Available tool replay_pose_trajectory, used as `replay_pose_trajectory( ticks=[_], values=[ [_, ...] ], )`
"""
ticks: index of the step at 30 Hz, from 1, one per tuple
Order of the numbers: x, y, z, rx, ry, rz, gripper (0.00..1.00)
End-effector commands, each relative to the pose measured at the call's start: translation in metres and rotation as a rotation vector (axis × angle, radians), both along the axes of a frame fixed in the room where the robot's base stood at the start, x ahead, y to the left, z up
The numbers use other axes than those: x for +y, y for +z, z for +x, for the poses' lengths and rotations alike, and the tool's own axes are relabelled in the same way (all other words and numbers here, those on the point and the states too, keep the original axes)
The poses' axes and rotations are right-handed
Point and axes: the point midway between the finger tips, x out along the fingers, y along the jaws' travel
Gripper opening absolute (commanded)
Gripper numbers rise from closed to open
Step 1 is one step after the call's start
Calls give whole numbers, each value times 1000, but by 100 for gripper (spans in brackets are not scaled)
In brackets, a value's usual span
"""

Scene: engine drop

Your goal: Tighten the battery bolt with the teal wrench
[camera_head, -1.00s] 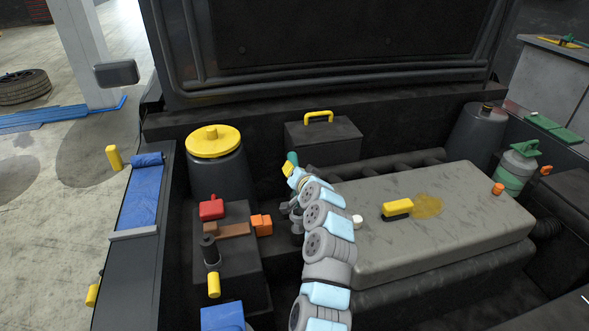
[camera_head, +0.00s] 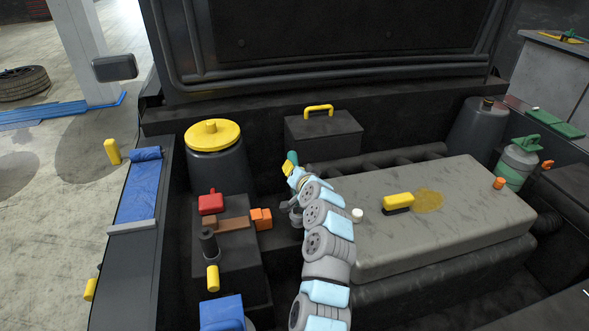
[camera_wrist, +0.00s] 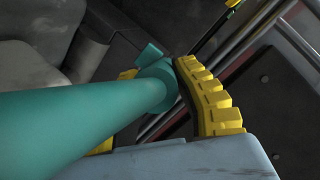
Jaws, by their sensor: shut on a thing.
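The teal wrench (camera_wrist: 90,122) fills much of the wrist view as a smooth round shaft with a wider head. My gripper (camera_wrist: 165,100) is shut on it, with ridged yellow finger pads. In the head view, a small teal end (camera_head: 292,157) shows above the yellow pads of my gripper (camera_head: 289,169). The gripper is raised over the engine bay, beyond and right of the dark battery-like box (camera_head: 232,264). That box carries a red cap (camera_head: 211,203), a brown strip (camera_head: 231,225), orange blocks (camera_head: 261,219) and a black upright cylinder (camera_head: 209,244). I cannot tell which part is the bolt.
A grey engine cover (camera_head: 450,225) with a yellow handle (camera_head: 398,201) lies right of my arm. A yellow-capped reservoir (camera_head: 215,160) stands behind the box. A black case (camera_head: 323,137) stands at the back. The raised hood (camera_head: 330,45) bounds the rear.

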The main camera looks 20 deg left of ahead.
Motion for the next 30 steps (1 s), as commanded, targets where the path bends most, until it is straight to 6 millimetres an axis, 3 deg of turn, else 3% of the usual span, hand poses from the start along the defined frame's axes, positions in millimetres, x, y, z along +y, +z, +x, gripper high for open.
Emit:
replay_pose_trajectory(
  ticks=[30],
  values=[
    [0,-19,0,-1,0,1,0]
  ],
)
